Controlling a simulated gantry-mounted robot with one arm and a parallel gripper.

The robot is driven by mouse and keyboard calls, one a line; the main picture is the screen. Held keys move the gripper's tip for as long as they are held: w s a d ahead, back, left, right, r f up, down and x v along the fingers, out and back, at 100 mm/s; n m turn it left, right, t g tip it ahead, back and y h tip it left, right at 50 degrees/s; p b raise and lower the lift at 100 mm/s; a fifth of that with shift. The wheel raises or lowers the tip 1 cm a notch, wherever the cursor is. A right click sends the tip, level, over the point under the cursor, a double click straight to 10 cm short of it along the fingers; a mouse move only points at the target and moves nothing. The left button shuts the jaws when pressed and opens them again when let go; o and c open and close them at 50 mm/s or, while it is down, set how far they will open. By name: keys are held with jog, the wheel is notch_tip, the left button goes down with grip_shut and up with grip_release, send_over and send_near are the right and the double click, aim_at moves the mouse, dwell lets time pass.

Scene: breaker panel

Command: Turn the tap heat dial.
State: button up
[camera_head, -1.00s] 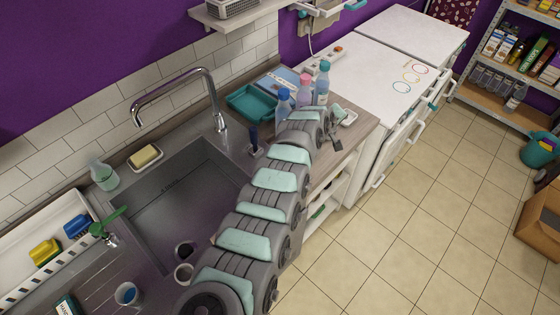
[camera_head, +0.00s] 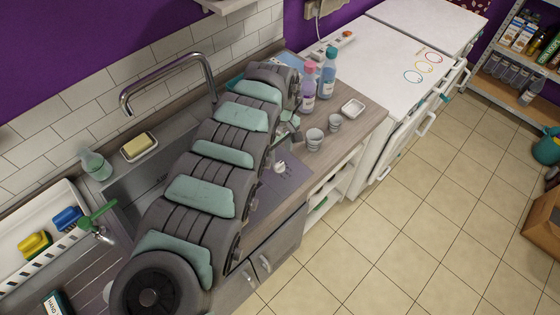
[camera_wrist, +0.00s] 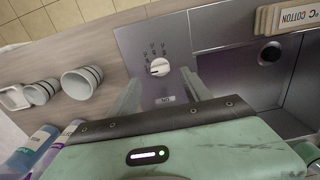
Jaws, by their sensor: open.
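The heat dial (camera_wrist: 160,67) is a small round white knob on a grey metal plate (camera_wrist: 135,42), with small markings beside it. A white knob, apparently this dial (camera_head: 280,166), shows in the head view just right of my arm. My gripper (camera_wrist: 159,84) is open in the wrist view, with one finger on each side of the plate area just below the dial. Nothing is between the fingers; I cannot tell whether they touch the plate. In the head view my arm hides most of the gripper. The curved chrome tap (camera_head: 170,68) stands behind the arm, its base hidden.
Two striped cups (camera_head: 315,139) (camera_head: 335,122), a white dish (camera_head: 353,108) and pink-capped (camera_head: 309,88) and blue-capped (camera_head: 328,75) bottles stand on the counter. Wooden tags (camera_wrist: 285,18) lie by the sink in the wrist view. A soap dish (camera_head: 139,146) is behind the sink.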

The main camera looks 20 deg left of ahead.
aim_at(280, 165)
notch_tip(280, 165, down, 5)
jog(key=shift+d, duration=0.1)
jog(key=shift+f, duration=0.65)
jog(key=shift+c, duration=0.6)
grip_shut()
